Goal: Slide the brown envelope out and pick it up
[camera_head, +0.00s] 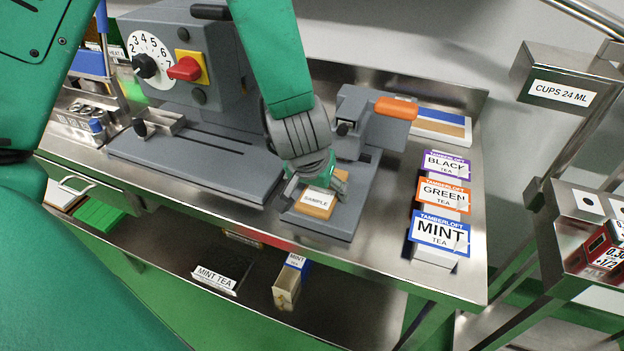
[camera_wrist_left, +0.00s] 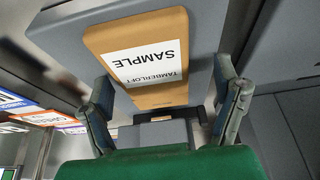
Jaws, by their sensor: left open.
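The brown envelope (camera_head: 315,203) with a white SAMPLE label lies flat on the grey base plate of the small press with the orange handle. My left gripper (camera_head: 309,182) is over the envelope's far part and hides some of it. In the left wrist view the envelope (camera_wrist_left: 140,55) shows upside down, its near end between the two spread fingers of the left gripper (camera_wrist_left: 165,108). The fingers are open, one on each side, and I see no grip on it. My right gripper is not in view.
The press with the orange handle (camera_head: 397,108) stands just behind. A larger grey machine (camera_head: 190,60) with a dial is to the left. BLACK, GREEN and MINT tea boxes (camera_head: 440,232) stand on the right of the steel table (camera_head: 390,255). A lower shelf holds a MINT TEA bin (camera_head: 213,277).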

